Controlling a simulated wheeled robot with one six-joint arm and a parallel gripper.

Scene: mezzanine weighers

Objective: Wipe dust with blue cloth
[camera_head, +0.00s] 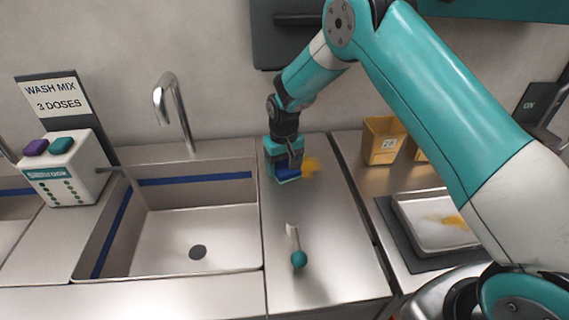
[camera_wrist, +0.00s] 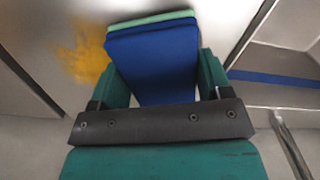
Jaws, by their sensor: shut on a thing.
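My gripper (camera_head: 284,172) is low over the steel counter right of the sink, shut on a blue cloth (camera_wrist: 155,62). In the wrist view the cloth is a thick blue block with a pale green layer along its far edge, between the two green fingers. A patch of yellow-orange dust (camera_head: 310,165) lies on the counter just right of the cloth; it also shows in the wrist view (camera_wrist: 86,56), left of the cloth. Another yellow smear (camera_head: 447,219) lies on a steel tray at right. I cannot tell whether the cloth touches the counter.
The sink (camera_head: 197,222) with its tap (camera_head: 178,112) is to the left. A teal-ended tool (camera_head: 298,258) lies on the counter in front. A yellow bin (camera_head: 382,140) stands behind the tray (camera_head: 412,235). A dispenser (camera_head: 67,170) stands far left.

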